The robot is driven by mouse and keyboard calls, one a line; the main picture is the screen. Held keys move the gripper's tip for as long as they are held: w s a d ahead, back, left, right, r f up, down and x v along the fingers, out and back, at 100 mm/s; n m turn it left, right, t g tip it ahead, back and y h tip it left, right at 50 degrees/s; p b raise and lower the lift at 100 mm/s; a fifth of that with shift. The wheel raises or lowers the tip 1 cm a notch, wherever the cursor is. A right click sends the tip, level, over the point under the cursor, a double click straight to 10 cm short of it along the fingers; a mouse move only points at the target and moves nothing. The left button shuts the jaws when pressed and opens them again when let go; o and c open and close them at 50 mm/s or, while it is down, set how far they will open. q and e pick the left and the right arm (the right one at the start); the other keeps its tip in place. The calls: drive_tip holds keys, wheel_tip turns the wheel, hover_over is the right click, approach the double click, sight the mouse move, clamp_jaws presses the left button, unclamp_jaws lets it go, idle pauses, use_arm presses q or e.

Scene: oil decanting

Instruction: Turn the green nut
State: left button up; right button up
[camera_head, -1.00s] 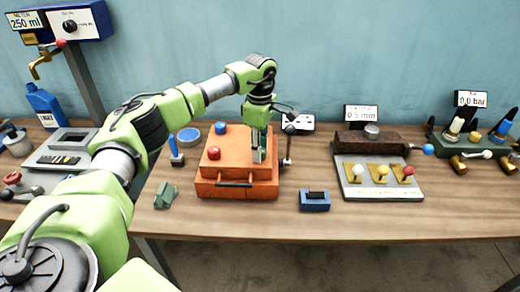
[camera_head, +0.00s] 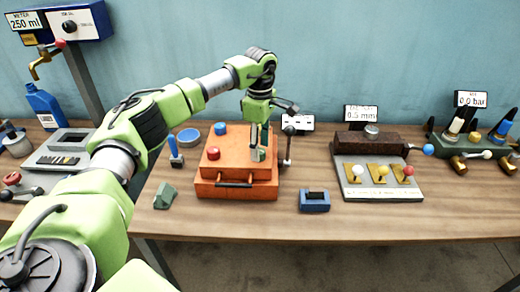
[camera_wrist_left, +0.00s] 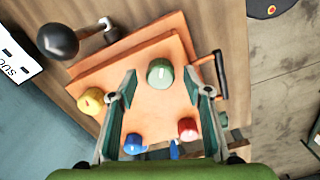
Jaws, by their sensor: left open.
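The green nut (camera_wrist_left: 160,72) is a short round knob with a pale mark on top, on the orange box (camera_wrist_left: 160,108). In the head view the nut (camera_head: 257,155) shows at the right of the box top (camera_head: 235,140), partly behind a finger. My left gripper (camera_head: 260,141) is above it, pointing down. In the left wrist view my gripper's (camera_wrist_left: 160,84) two fingers are spread, one on each side of the nut, with gaps between. I cannot tell how high the fingertips are above it. My right gripper is not in view.
The box also carries a red nut (camera_wrist_left: 188,129), a blue nut (camera_wrist_left: 134,143) and a yellow nut (camera_wrist_left: 91,101). A lever with a dark ball (camera_wrist_left: 58,41) stands beside the box. A small blue block (camera_head: 314,201) lies right of it; bare table separates them.

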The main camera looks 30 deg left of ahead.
use_arm(q)
wheel_tip(320, 180, up, 10)
drive_tip(key=shift+r, duration=0.25)
idle(0.5)
